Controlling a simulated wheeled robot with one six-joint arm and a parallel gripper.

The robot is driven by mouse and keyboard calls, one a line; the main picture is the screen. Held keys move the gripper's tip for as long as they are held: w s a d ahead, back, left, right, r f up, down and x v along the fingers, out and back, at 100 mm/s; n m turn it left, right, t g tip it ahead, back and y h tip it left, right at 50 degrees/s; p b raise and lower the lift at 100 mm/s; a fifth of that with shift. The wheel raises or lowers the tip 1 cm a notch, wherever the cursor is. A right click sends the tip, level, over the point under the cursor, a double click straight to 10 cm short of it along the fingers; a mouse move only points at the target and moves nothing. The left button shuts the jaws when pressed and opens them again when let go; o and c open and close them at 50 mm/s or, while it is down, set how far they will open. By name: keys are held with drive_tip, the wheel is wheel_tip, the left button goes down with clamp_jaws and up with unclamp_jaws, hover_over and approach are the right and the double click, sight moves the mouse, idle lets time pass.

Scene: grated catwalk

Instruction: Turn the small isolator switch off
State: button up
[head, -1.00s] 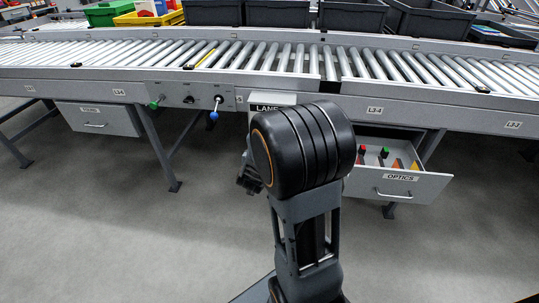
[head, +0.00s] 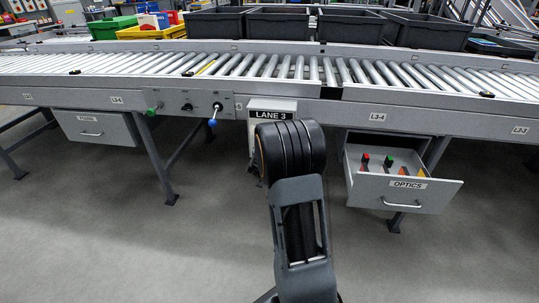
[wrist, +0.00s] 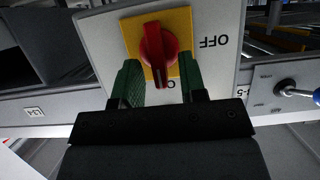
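The isolator switch is a red rotary knob (wrist: 158,48) on a yellow plate (wrist: 183,22), set on a light grey box (wrist: 100,45) in the wrist view. Its handle stands upright in the picture. The word OFF, upside down, is to the right of the plate; another label below the knob is mostly hidden. My gripper (wrist: 158,70) is open, with one green finger on each side of the knob. I see gaps between the fingers and the handle. In the head view my arm hides the switch and gripper, below the LANE 3 sign (head: 271,115).
A roller conveyor (head: 420,75) runs across, with black bins (head: 278,24) behind it. An open OPTICS drawer (head: 405,190) juts out at right. A panel with a blue-tipped lever (head: 212,122) is left of the sign. The floor in front is clear.

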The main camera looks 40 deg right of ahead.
drive_tip(key=shift+w+d, duration=0.15)
drive_tip(key=shift+c, duration=0.3)
clamp_jaws()
